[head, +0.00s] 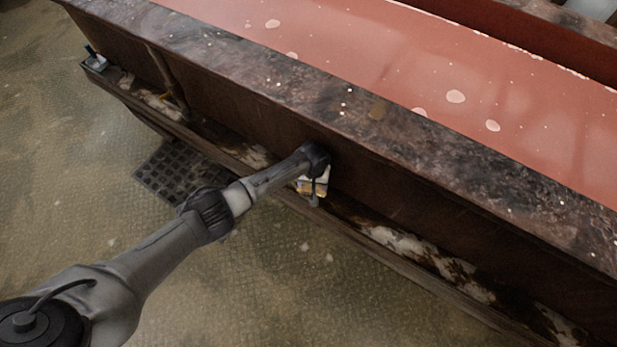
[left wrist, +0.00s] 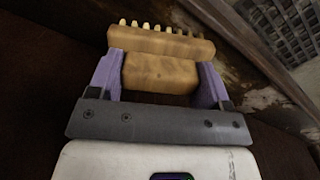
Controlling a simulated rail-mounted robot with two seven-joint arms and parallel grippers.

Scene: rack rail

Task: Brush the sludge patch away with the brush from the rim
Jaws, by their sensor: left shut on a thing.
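The wooden brush (left wrist: 161,42) with pale bristles along its far edge shows in the left wrist view. My left gripper (left wrist: 160,72) is shut on its block, one purple finger on each side. In the head view my left gripper (head: 313,184) is beside the dark side wall of the trough, below the rim (head: 235,62) and above the lower ledge. The brush is mostly hidden there. A small tan-brown patch (head: 378,110) lies on the rim, up and right of the gripper; I cannot tell for sure that it is the sludge. My right gripper is not in view.
Reddish liquid (head: 400,60) with pale flecks fills the trough behind the rim. The lower ledge (head: 420,252) carries white and brown stains. A small blue-and-white object (head: 96,60) stands at its far left end. A dark grate (head: 180,172) lies in the open floor.

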